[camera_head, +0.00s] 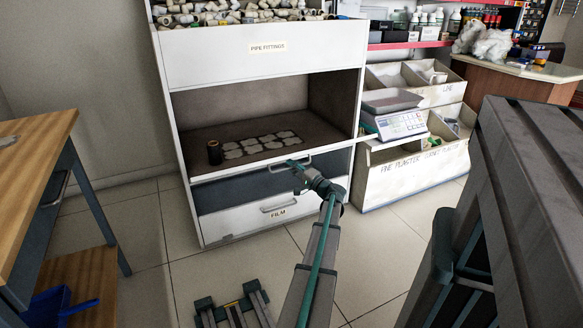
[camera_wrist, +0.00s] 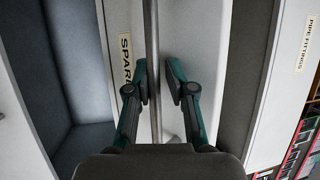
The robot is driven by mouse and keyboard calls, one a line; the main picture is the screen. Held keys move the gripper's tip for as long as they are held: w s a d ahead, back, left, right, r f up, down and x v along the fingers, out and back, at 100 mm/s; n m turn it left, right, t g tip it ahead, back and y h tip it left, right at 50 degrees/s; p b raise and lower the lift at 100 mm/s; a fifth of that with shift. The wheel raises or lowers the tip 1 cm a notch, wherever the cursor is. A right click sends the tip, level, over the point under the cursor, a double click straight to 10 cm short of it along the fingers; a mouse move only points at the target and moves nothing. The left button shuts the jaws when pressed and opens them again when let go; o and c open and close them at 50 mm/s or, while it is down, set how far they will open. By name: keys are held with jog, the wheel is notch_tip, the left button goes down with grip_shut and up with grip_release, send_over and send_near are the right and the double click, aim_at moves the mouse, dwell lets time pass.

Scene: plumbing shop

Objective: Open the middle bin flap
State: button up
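In the wrist view the flap (camera_wrist: 120,20) is turned sideways, with a partly hidden label beginning "SPAR". The handle bar (camera_wrist: 153,60) runs between the fingers of my gripper (camera_wrist: 160,85). The fingers are apart, with a gap wider than the bar; the bar lies closer to the left finger. In the head view my gripper (camera_head: 305,172) is at the handle, its fingers too small to judge.
The PIPE FITTINGS bin (camera_head: 255,54) is above and the FILM bin (camera_head: 245,215) below. A dark cylinder (camera_head: 214,152) and pale flat pieces (camera_head: 263,144) lie in the open compartment. A bench (camera_head: 38,140) stands left, a bin shelf (camera_head: 415,172) right. Floor before the cabinet is partly clear.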

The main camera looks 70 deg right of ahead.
jog(key=shift+o, duration=0.5)
jog(key=v, duration=1.2)
